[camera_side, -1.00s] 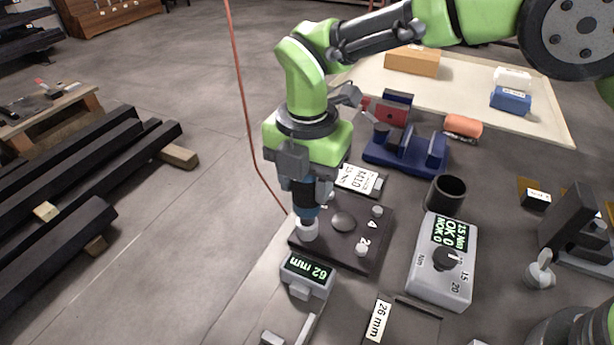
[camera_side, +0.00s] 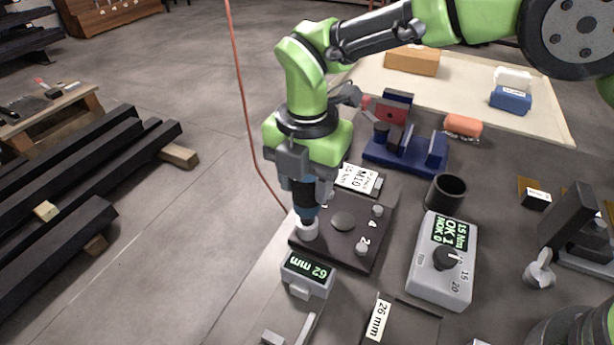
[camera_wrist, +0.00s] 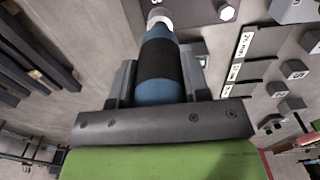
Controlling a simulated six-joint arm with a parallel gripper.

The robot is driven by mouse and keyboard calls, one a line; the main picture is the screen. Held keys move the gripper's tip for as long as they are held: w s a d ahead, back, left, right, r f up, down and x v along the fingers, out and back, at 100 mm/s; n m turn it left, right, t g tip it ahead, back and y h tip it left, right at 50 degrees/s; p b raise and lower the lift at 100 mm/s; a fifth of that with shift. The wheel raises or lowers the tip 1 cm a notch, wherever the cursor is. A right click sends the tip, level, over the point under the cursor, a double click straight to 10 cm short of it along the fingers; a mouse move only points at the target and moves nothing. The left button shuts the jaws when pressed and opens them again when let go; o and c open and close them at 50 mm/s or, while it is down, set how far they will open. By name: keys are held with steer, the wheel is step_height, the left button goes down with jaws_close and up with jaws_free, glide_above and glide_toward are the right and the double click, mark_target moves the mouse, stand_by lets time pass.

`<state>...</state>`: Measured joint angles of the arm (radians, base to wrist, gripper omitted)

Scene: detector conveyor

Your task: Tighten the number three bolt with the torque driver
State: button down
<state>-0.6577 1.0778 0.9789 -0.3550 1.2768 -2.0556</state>
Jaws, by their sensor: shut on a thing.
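My gripper (camera_side: 304,184) is shut on the torque driver (camera_side: 305,208), a blue and black tool held upright. The driver also shows between the jaws in the wrist view (camera_wrist: 160,72). Its pale socket end (camera_side: 308,230) is down at the left front corner of the dark bolt plate (camera_side: 343,250), covering whatever bolt is there. Bolts beside the numbers 4 (camera_side: 377,211) and 2 (camera_side: 361,249) show on the plate, with a round boss (camera_side: 343,221) in the middle. The grey controller (camera_side: 440,275) reads 15 Nm, OK 1, NOK 0.
A 62 mm display (camera_side: 308,272) stands just in front of the plate. A white M10 card (camera_side: 359,178) lies behind it. A blue fixture (camera_side: 405,150), a dark cup (camera_side: 446,192) and a 26 mm label (camera_side: 378,318) are nearby.

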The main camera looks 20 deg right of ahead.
steer(key=shift+r, duration=0.1)
steer(key=shift+r, duration=2.95)
